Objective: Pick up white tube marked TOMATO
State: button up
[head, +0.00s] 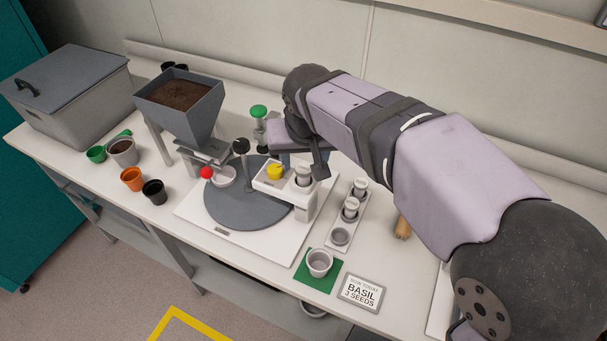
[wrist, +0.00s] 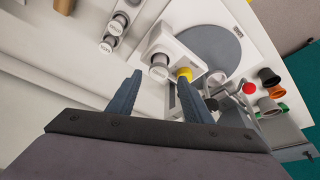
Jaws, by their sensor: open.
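My gripper (wrist: 160,77) is open and empty. In the wrist view its fingertips lie either side of the holder's tube, apart from it.
A yellow part (head: 275,171) sits beside the tube in the holder. A grey disc (head: 238,210) and a soil hopper (head: 180,100) stand left. A green-capped bottle (head: 259,120) is behind. A pale cup (head: 319,262) sits on a green mat by a BASIL card (head: 361,291).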

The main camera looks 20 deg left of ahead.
aim_at(304, 171)
jog(key=shift+f, duration=0.1)
jog(key=shift+p+x, duration=1.65)
jog(key=shift+x, duration=1.95)
jog(key=shift+w, duration=0.15)
jog(key=c, duration=0.9)
